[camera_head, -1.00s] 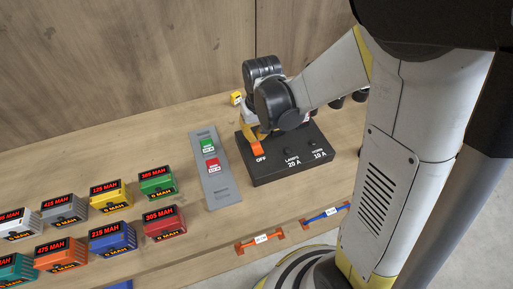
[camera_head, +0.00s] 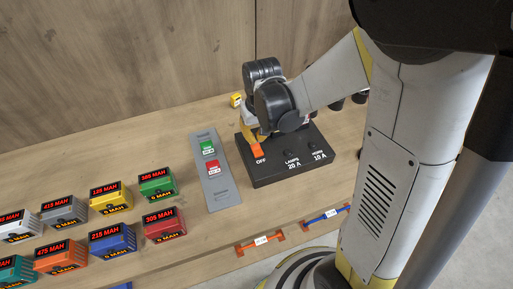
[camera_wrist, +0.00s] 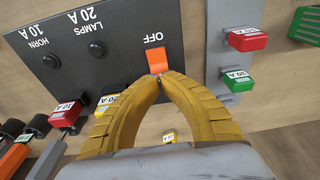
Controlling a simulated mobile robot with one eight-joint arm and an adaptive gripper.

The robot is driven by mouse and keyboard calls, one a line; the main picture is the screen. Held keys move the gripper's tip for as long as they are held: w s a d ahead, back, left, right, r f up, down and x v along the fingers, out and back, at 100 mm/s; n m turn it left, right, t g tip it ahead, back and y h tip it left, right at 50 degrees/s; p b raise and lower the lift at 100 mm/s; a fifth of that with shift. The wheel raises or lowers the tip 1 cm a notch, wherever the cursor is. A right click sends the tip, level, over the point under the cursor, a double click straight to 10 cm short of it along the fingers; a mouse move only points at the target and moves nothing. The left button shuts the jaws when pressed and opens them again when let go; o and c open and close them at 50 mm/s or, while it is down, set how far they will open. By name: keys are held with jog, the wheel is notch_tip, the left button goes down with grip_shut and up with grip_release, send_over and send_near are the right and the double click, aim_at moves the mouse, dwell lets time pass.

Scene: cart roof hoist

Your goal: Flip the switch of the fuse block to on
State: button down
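The black fuse block (camera_head: 290,172) lies on the wooden bench, with labels OFF, LAMPS 20 A and HORN 10 A. Its orange switch (camera_head: 256,149) is beside the OFF label, and it also shows in the wrist view (camera_wrist: 156,59). My gripper (camera_wrist: 160,76) has its two yellow fingers brought together at the tips, with nothing seen held between them. The fingertips are right at the lower edge of the switch in the wrist view; I cannot tell if they touch it. In the head view my wrist hides part of the block and most of the fingers.
A grey strip (camera_head: 219,187) with a green and a red fuse lies left of the block. Several coloured battery packs (camera_head: 112,238) stand further left. Orange (camera_head: 260,243) and blue (camera_head: 326,215) handled pieces are at the bench's front edge. A small yellow fuse (camera_head: 236,100) is behind the block.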

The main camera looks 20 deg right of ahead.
aim_at(255, 145)
jog(key=shift+w+f+b, duration=0.15)
jog(key=shift+f+b, duration=0.7)
jog(key=shift+f, duration=0.1)
jog(key=shift+w+f+b, duration=0.15)
jog(key=shift+f+b, duration=0.7)
jog(key=shift+f, duration=0.1)
dwell(0.9)
jog(key=shift+r, duration=0.1)
jog(key=r+p, duration=0.1)
jog(key=r, duration=0.1)
jog(key=r+p, duration=0.2)
jog(key=s+r+p, duration=0.1)
jog(key=r+p, duration=0.1)
jog(key=shift+r, duration=0.4)
jog(key=shift+s, duration=0.1)
dwell(0.5)
jog(key=shift+s+r, duration=0.15)
jog(key=shift+r, duration=0.2)
jog(key=s+r+t+b, duration=0.5)
jog(key=s+r+b, duration=0.1)
jog(key=s, duration=0.6)
jog(key=shift+s+r, duration=0.15)
jog(key=shift+r, duration=0.2)
